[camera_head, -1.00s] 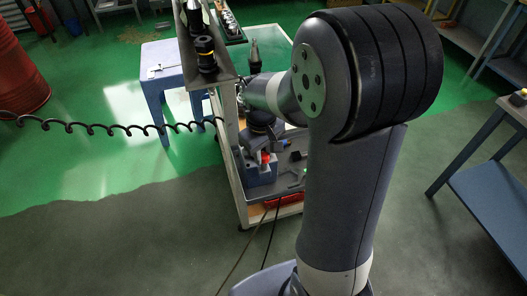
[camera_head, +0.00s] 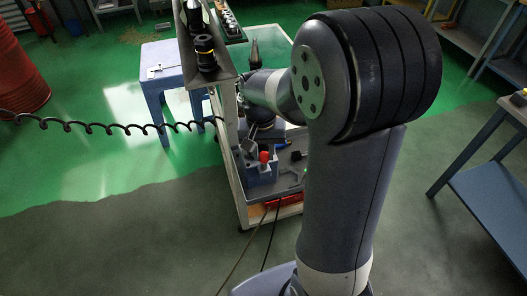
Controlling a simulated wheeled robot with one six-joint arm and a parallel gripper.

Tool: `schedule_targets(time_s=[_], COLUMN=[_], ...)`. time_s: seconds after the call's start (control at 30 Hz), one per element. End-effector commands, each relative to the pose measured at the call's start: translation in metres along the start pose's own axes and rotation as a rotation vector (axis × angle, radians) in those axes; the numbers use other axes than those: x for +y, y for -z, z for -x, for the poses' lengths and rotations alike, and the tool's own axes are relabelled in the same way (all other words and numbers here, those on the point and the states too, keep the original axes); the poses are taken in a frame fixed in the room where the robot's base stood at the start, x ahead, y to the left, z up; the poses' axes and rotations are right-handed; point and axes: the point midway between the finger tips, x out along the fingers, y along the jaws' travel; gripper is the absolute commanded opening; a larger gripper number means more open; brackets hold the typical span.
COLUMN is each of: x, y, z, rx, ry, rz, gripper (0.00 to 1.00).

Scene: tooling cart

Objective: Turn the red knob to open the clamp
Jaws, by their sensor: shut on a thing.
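The red knob (camera_head: 264,157) is on the blue clamp (camera_head: 262,175) at the left of the cart's tray. My gripper (camera_head: 261,151) is at the end of my arm, directly over the clamp, with its grey fingers at the knob. It is shut on the knob, whose red side shows between or beside the fingers. The fingertips are small and dark here, and part of the clamp is hidden behind them. My large grey arm covers the right side of the cart.
The tooling cart (camera_head: 241,205) has an upper shelf (camera_head: 222,70) with black and yellow tool holders (camera_head: 205,50). A blue table (camera_head: 160,80) stands behind at left. A coiled black cable (camera_head: 110,128) crosses the left side. A bench (camera_head: 490,150) stands at right.

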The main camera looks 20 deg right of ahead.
Motion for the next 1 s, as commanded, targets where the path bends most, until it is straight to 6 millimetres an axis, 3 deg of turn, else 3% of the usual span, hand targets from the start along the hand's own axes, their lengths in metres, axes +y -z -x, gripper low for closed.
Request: schedule_targets(time_s=[0.5,1.0], x=[0.0004,0.0006], y=[0.0010,0.0011], z=[0.0000,0.0003], rx=[-0.021,-0.032], ry=[0.000,0.000], rz=[-0.468,-0.701], gripper=[0.04,0.04])
